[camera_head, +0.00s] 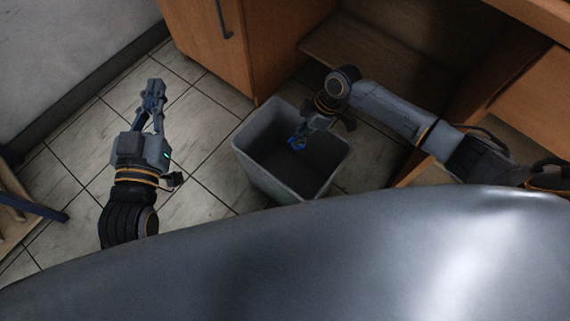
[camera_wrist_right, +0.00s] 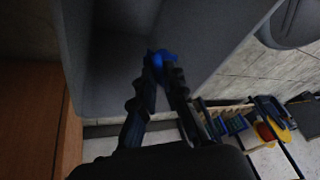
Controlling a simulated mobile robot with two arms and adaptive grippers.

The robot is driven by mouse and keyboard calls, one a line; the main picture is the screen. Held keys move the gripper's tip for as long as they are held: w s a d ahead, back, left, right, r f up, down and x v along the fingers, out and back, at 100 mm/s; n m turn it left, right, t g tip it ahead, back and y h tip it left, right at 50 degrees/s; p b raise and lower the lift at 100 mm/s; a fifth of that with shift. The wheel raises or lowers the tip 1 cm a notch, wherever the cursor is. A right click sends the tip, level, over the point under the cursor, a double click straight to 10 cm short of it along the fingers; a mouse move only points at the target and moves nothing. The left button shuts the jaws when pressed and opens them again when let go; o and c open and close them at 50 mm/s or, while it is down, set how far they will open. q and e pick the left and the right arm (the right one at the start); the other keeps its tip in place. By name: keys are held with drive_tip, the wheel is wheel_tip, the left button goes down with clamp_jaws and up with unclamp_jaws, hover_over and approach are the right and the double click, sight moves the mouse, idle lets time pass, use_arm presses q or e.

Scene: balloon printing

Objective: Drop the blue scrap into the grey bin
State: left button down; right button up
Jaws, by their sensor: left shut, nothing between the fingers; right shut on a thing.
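The blue scrap (camera_head: 297,142) shows as a small bright blue piece at the tip of my right gripper (camera_head: 304,134). In the right wrist view the blue scrap (camera_wrist_right: 160,58) sits between the fingertips of my right gripper (camera_wrist_right: 162,68), which is shut on it. The grey bin (camera_head: 262,172) stands open on the floor, and my right gripper is over its opening, near the back rim. The bin's inner wall (camera_wrist_right: 200,35) shows in the right wrist view. My left gripper (camera_head: 155,84) is shut and empty, over the floor to the left of the bin.
A wooden cabinet (camera_head: 215,50) with a handle stands behind the bin, with wooden desk panels (camera_head: 475,95) to the right. The tiled floor (camera_head: 205,150) between my left gripper and the bin is clear. A yellow object (camera_wrist_right: 275,128) shows in the right wrist view.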

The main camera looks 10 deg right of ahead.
drive_tip(key=o, duration=0.8)
drive_tip(key=shift+c, duration=0.2)
drive_tip(key=v, duration=1.2)
